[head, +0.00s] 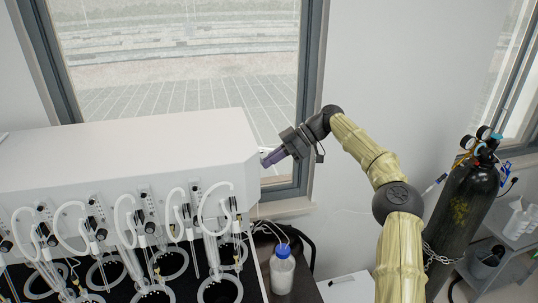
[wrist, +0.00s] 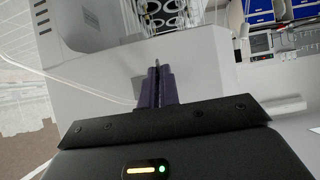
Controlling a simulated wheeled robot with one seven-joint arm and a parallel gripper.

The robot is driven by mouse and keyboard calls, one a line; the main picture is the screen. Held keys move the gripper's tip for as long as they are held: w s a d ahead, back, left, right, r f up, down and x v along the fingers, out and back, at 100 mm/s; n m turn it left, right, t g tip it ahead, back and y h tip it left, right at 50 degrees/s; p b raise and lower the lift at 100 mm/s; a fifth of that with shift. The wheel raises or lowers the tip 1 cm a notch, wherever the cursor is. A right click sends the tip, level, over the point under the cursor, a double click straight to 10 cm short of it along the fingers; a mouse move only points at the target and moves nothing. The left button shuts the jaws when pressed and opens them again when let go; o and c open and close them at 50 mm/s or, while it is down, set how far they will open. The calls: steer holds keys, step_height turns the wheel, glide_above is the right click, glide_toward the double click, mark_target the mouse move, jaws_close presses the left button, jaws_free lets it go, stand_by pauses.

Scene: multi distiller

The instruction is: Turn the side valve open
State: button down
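The white distiller (head: 120,145) fills the left side of the head view. My gripper (head: 266,161) is at the upper part of its right end, its purple fingers pointing left towards the end wall. In the wrist view, the fingers (wrist: 158,72) are close together in front of the pale distiller wall (wrist: 198,65). A small thin thing shows at their tips, but I cannot tell if it is the side valve or part of the fingers. The side valve is not clearly visible, and any contact with it is hidden.
Glass tubes and white hoses (head: 135,220) line the distiller's front. A dark gas cylinder (head: 462,205) stands at the right. A thin pale tube (wrist: 70,84) runs in from the left of the wrist view.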

steer(key=r+h+p, duration=0.1)
steer(key=h+p, duration=0.1)
steer(key=h, duration=0.1)
steer(key=r+t+h+p, duration=0.1)
steer(key=h+p, duration=0.1)
steer(key=h, duration=0.2)
steer(key=r+t+h+p, duration=0.1)
steer(key=r+h+p, duration=0.1)
steer(key=h+p, duration=0.1)
steer(key=shift+a+h, duration=0.3)
steer(key=shift+h, duration=0.3)
steer(key=c, duration=1.6)
jaws_free()
steer(key=shift+c, duration=0.2)
step_height(320, 180, up, 7)
steer(key=shift+a+r, duration=0.15)
steer(key=shift+r, duration=0.05)
